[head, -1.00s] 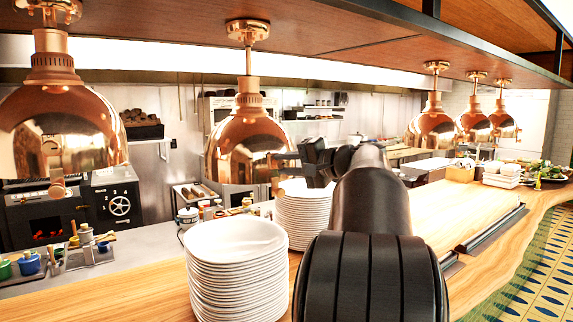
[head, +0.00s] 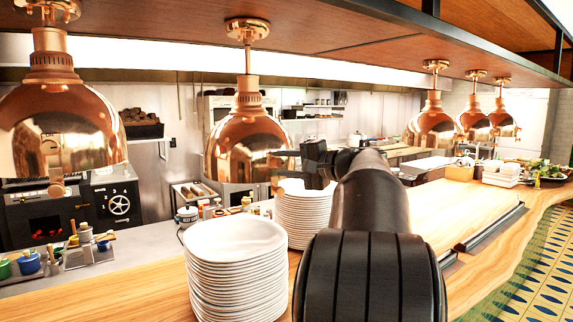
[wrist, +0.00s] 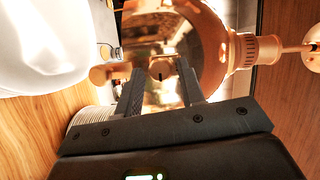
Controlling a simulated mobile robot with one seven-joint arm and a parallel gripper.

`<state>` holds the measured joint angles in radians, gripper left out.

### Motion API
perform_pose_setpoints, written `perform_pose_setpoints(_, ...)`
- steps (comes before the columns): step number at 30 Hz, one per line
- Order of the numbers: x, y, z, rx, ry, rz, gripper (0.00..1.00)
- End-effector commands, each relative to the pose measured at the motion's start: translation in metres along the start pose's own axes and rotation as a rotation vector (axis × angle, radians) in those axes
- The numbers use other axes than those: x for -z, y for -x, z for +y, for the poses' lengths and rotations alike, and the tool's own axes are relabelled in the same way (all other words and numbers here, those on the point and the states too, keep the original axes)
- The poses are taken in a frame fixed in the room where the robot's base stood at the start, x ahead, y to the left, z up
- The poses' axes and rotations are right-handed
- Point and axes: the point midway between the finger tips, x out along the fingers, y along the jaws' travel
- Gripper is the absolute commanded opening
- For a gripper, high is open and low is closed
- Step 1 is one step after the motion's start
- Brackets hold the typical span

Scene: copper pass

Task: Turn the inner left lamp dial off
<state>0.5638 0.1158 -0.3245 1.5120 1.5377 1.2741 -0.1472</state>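The inner left lamp (head: 238,140) is a copper dome hanging left of my arm; it fills the upper middle of the wrist view (wrist: 212,45). Its round copper dial (wrist: 162,67) with a dark mark faces the wrist camera. A copper knob (wrist: 106,73) sticks out beyond the lamp's rim, left of the dial in the wrist view. My gripper (wrist: 161,77) is open, its two dark fingers lying on either side of the dial; I cannot tell whether they touch it. In the head view, my gripper (head: 284,160) is at the lamp's right side, and the dial is hidden.
Another copper lamp (head: 60,125) hangs at the far left, and several more hang at the right. Two stacks of white plates, the near one (head: 236,255) and the far one (head: 303,210), stand on the wooden counter (head: 440,215) below. The wooden shelf (head: 330,35) is overhead.

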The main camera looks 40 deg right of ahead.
Motion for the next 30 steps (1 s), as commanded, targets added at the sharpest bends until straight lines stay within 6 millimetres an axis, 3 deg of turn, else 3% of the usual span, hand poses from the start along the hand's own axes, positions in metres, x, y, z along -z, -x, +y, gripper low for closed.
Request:
perform_pose_setpoints(4,0.000,0.000,-0.001,0.001,0.001,-0.001,0.46)
perform_pose_setpoints(14,0.000,0.009,-0.001,0.001,0.002,0.002,0.46)
perform_pose_setpoints(24,0.001,0.073,-0.001,0.001,0.002,0.003,0.46)
perform_pose_setpoints(30,0.000,0.100,0.000,0.000,0.001,0.001,0.46)
